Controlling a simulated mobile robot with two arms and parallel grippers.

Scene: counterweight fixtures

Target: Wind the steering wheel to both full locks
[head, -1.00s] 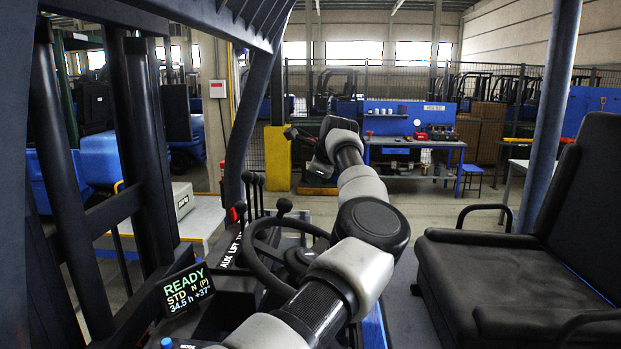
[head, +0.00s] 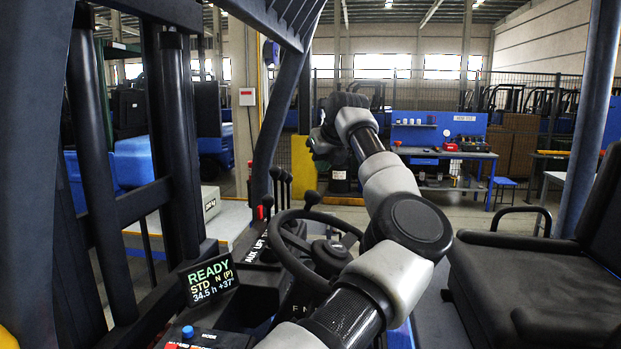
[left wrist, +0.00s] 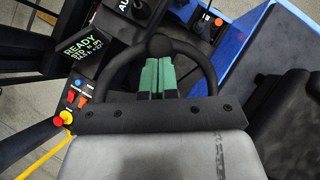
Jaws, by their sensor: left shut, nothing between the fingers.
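The dark steering wheel (head: 275,238) stands left of my left arm in the head view, with a round black knob (head: 312,198) at its far rim. The arm hides part of the wheel's near right side. My left gripper (head: 321,150) is up beyond the wheel and apart from it; its fingers are hard to make out there. In the left wrist view its green-padded fingers (left wrist: 157,78) are shut and empty, overlapping the wheel (left wrist: 207,65) in the picture. The display (head: 210,281) reads READY, STD N (P), 34.5 h, +37°. My right gripper is not in view.
Several levers (head: 280,185) stand behind the wheel. A black seat (head: 540,265) is at the right, and dark mast uppers (head: 95,170) rise at the left. A red button (left wrist: 61,119) and small switches sit left of the wheel. A workbench (head: 440,155) stands far behind.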

